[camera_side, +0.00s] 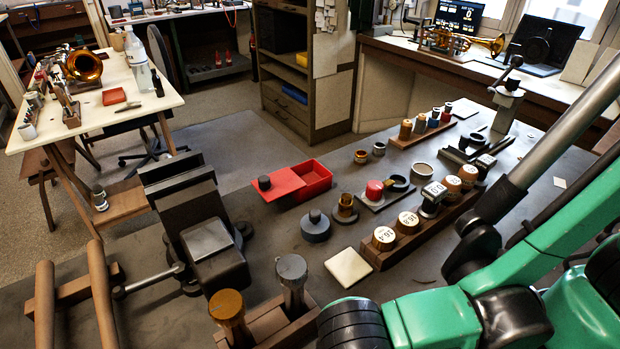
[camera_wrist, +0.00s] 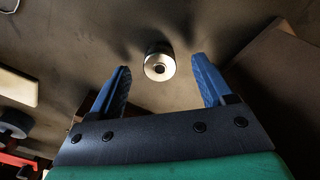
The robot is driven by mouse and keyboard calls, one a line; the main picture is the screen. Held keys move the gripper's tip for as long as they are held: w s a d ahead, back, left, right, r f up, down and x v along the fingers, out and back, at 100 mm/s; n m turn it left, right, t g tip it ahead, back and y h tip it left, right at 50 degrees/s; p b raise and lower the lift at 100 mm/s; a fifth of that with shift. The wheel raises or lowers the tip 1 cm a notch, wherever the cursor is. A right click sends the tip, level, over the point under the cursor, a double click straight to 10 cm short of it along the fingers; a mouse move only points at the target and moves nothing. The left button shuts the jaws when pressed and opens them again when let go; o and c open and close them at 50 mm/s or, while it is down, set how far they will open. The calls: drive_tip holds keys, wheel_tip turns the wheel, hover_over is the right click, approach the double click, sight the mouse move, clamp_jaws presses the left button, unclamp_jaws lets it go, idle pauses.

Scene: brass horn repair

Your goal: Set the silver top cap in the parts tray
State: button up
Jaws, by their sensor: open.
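The silver top cap (camera_wrist: 159,66) shows in the wrist view as a short, bright cylinder with a dark spot in the middle of its pale end face. It stands out against the dark bench. My gripper (camera_wrist: 164,72) is open, with one blue finger on each side of the cap and a gap to both. I cannot tell how far the cap is from the fingertips in depth. In the side view I cannot pick out the cap or my fingers. The red parts tray (camera_side: 317,176) lies mid-bench, its right compartment open and a dark round piece on its left part.
A white square tile (camera_side: 348,267) and a dark round knobbed piece (camera_side: 316,226) lie near the tray. A wooden rack (camera_side: 405,240) holds several labelled tins. A dark vise (camera_side: 205,235) stands left. A wooden block (camera_side: 268,325) with two upright handled pieces is in front.

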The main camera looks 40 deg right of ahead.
drive_tip(key=shift+f, duration=0.55)
clamp_jaws()
drive_tip(key=shift+r, duration=0.15)
